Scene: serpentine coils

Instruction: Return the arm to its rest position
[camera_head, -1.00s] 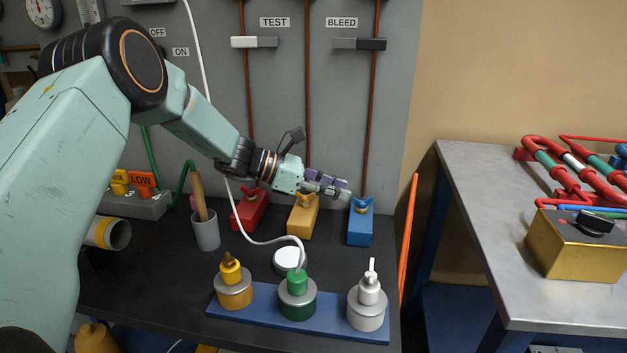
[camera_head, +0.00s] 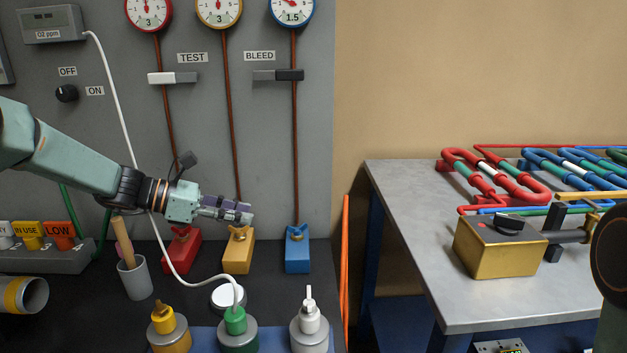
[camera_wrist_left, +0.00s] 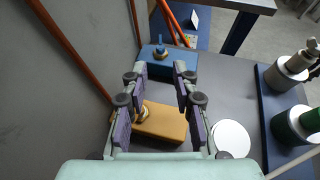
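My left arm (camera_head: 75,160) comes in from the left, its pale green links stretched out in front of the grey panel. My left gripper (camera_head: 238,212) points right and shows just above the yellow valve block (camera_head: 238,257) in the head view. In the left wrist view the gripper (camera_wrist_left: 160,88) has its fingers spread apart with nothing between them. The yellow block (camera_wrist_left: 162,122) and the blue block (camera_wrist_left: 165,62) show beyond the fingers. A dark joint and green link of my right arm (camera_head: 612,330) show at the right edge; my right gripper is not seen.
A red block (camera_head: 181,252) and a blue block (camera_head: 297,255) flank the yellow one. A white hose (camera_head: 128,140) passes by the left wrist to a green-capped bottle (camera_head: 238,335). A grey table (camera_head: 400,205) with a gold box (camera_head: 492,248) and coloured pipes stands right.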

